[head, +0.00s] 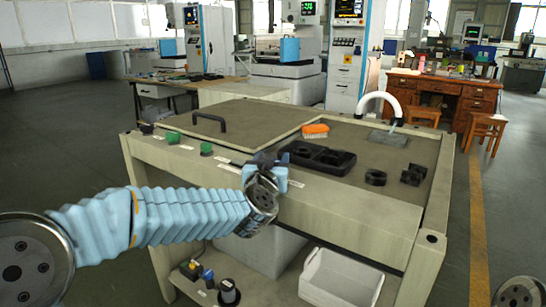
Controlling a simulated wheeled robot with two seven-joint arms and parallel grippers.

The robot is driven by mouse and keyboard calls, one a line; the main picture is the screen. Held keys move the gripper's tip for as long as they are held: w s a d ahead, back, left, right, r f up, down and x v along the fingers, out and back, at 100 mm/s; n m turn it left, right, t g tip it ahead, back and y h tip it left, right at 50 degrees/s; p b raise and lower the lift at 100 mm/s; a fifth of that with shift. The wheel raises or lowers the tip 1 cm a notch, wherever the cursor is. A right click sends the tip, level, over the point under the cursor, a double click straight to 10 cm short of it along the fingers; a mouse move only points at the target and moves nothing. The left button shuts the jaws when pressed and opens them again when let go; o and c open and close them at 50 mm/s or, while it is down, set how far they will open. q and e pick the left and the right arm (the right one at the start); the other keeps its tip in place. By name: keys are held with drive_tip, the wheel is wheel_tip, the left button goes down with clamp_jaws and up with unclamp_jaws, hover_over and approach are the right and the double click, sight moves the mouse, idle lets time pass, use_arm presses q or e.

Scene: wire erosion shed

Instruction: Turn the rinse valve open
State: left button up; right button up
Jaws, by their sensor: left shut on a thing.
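My left arm reaches in from the left to the front ledge of the beige wash bench (340,205). My left gripper (265,160) is at the ledge, in line with the row of knobs. It is shut on what seems to be the rinse valve, which the gripper mostly hides, so its angle cannot be told. A white curved spout (380,98) stands at the back right of the bench, over a grey plate (389,139). My right gripper is not in view.
Green knobs (206,149) and a black knob (147,128) sit left along the ledge. On the bench are a black tray (318,157), an orange brush (315,130), black parts (413,174) and a lid handle (209,118). A white bin (340,280) stands below.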

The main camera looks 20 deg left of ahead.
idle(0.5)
use_arm(q)
drive_tip(key=o, duration=0.9)
drive_tip(key=shift+o, duration=0.2)
drive_tip(key=s+d, duration=0.1)
drive_tip(key=s, duration=1.2)
drive_tip(key=shift+s+d+b, duration=0.2)
drive_tip(key=shift+s+b, duration=0.2)
drive_tip(key=shift+b, duration=0.05)
